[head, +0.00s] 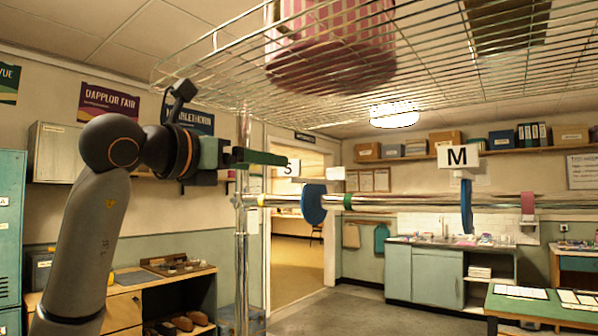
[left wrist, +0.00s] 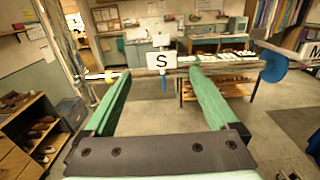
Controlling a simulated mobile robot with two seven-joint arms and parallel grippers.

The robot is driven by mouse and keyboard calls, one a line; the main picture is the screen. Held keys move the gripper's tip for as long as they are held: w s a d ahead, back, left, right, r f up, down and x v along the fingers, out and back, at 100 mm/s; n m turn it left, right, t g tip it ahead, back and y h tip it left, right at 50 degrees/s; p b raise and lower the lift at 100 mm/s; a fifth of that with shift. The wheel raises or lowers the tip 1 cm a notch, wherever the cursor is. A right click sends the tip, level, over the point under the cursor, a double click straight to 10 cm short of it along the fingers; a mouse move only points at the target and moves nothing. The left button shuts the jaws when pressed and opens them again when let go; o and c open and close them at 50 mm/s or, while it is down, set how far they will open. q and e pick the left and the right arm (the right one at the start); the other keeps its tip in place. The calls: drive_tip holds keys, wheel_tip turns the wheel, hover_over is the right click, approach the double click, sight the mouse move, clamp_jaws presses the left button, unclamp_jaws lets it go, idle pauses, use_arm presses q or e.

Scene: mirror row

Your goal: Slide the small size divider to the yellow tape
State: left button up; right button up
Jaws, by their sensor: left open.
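The small size divider is a white card marked S (head: 293,168) above the rail, in the middle of the head view. In the left wrist view the S card (left wrist: 160,60) shows between my finger tips, with a narrow blue part below it. Yellow tape (head: 261,200) is on the rail near its left end, left of the divider. My left gripper (head: 286,160) is open, with its green fingers reaching toward the card; in the left wrist view its fingers (left wrist: 157,73) frame the divider. I cannot tell whether they touch it. My right gripper is not in view.
The rail (head: 400,204) runs right with green tape (head: 347,202), a blue disc (head: 313,204) and a divider marked M (head: 457,158). A wire shelf (head: 430,50) carrying a pink striped item (head: 330,40) hangs above. An upright post (head: 241,240) stands at the rail's left end.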

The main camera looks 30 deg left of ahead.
sight(296, 167)
use_arm(q)
drive_tip(key=w+p, duration=0.1)
drive_tip(key=w, duration=0.6)
drive_tip(key=w+d+p, duration=0.1)
drive_tip(key=w, duration=0.2)
drive_tip(key=shift+w+p, duration=0.3)
drive_tip(key=shift+w, duration=0.1)
drive_tip(key=shift+w+d, duration=0.1)
drive_tip(key=shift+w, duration=0.5)
drive_tip(key=shift+c, duration=0.4)
clamp_jaws()
